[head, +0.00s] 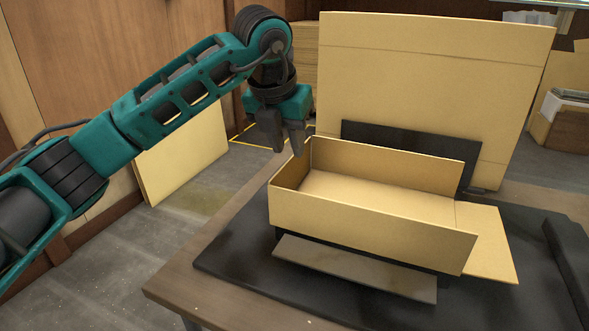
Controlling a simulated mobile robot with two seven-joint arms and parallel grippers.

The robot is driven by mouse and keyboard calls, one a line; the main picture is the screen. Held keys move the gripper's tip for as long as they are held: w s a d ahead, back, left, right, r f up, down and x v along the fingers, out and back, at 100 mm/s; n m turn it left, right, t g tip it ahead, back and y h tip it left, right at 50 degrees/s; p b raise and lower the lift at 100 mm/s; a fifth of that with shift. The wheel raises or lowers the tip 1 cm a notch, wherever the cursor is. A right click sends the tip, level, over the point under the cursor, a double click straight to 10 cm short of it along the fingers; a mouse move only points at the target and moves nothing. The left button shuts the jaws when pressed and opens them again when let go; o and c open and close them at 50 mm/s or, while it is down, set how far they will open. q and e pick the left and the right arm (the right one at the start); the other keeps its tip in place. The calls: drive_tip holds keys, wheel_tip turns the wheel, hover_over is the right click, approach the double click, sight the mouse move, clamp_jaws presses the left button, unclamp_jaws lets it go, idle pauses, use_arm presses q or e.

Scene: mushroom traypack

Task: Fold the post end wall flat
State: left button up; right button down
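An open cardboard tray (365,220) stands on a black mat on the table. Its two long walls and its left end wall (291,165) stand up. At the right end, a panel (487,243) lies out flat, level with the tray floor. I cannot tell from the picture which end is the post end. My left gripper (289,148) points down just above and behind the tray's left end, with its dark fingers apart and nothing seen between them. It looks clear of the cardboard. My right gripper is not in view.
A dark plate (355,268) lies along the tray's front, and another dark plate (412,150) stands behind it. A large cardboard sheet (430,75) stands at the back. A black bar (570,262) lies on the mat (235,262) at right. The table's front left corner (180,285) is clear.

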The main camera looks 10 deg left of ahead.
sight(292, 157)
use_arm(q)
drive_tip(key=b+x, duration=0.1)
drive_tip(key=x, duration=0.6)
drive_tip(key=shift+w+f, duration=0.1)
drive_tip(key=shift+c, duration=0.4)
clamp_jaws()
idle(0.8)
